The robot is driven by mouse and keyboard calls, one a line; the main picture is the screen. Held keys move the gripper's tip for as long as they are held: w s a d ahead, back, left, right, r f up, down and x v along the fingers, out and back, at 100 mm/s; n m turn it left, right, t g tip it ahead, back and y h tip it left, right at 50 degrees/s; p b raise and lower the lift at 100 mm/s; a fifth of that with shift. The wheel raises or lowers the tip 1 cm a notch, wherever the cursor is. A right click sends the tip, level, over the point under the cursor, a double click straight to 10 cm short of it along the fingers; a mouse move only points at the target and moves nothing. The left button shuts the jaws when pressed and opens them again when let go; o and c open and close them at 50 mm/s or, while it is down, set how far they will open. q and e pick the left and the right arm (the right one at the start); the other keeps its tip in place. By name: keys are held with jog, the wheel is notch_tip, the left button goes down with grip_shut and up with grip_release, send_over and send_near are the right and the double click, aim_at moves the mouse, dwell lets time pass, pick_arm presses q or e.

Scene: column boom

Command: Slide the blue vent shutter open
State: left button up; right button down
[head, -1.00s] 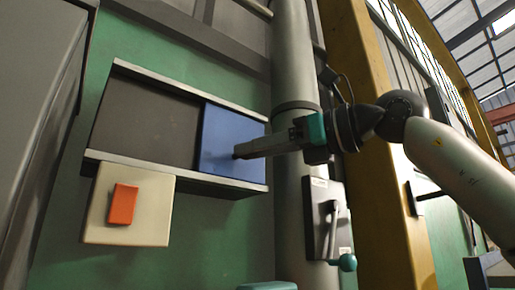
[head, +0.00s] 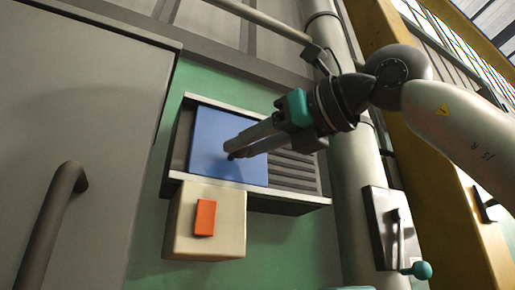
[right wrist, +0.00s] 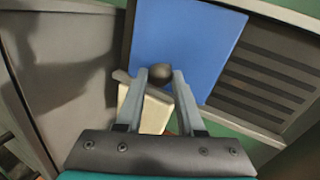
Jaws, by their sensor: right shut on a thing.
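The blue vent shutter (head: 215,135) is a flat panel between an upper and a lower rail (head: 290,192). It stands toward the left end of the frame, and vent slats (head: 292,170) show to its right. My right gripper (head: 235,152) reaches in from the right and is shut on the shutter's dark round knob. In the right wrist view the knob (right wrist: 161,74) sits between the two fingertips, with the blue panel (right wrist: 185,40) behind it. My left gripper is not in view.
A cream box with an orange rocker switch (head: 205,218) is just below the lower rail. A grey door with a bar handle (head: 52,222) is at left. A pipe (head: 355,160) and a lever with a teal knob (head: 418,270) stand at right.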

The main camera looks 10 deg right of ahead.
jog(key=c, duration=0.5)
grip_release()
jog(key=shift+s+d, duration=0.1)
jog(key=shift+d, duration=0.05)
jog(key=b+v, duration=0.2)
jog(key=v, duration=1.3)
jog(key=shift+b, duration=0.35)
